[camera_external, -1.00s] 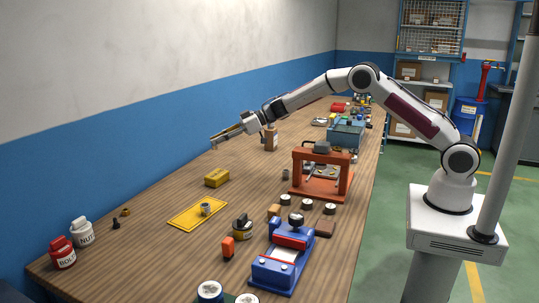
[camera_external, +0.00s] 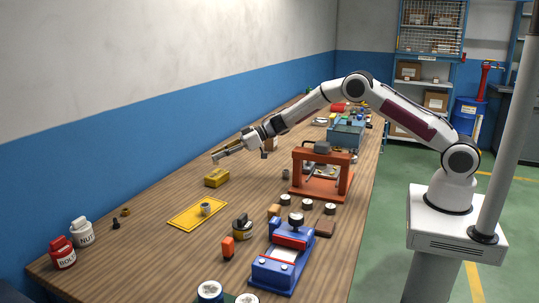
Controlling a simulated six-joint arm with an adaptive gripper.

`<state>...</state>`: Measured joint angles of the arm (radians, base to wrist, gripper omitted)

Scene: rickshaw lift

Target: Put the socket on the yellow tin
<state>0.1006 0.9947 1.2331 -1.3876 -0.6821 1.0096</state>
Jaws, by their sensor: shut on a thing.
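The yellow tin (camera_external: 217,178) lies on the wooden bench, left of the middle of the view. My gripper (camera_external: 215,158) is just above it in the picture, apart from it, reaching in from the right. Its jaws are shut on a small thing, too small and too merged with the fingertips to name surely. A grey hollow cylinder (camera_external: 206,208) stands on a yellow tray in front of the tin. Another small grey cylinder (camera_external: 285,174) stands on the bench to the right. I cannot tell for certain which thing is the socket.
The yellow tray (camera_external: 184,221) lies in front of the tin. An orange press frame (camera_external: 348,178) and a blue vise (camera_external: 262,273) stand to the right. A cardboard-brown box (camera_external: 271,144) is behind my wrist. Bare bench surrounds the tin.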

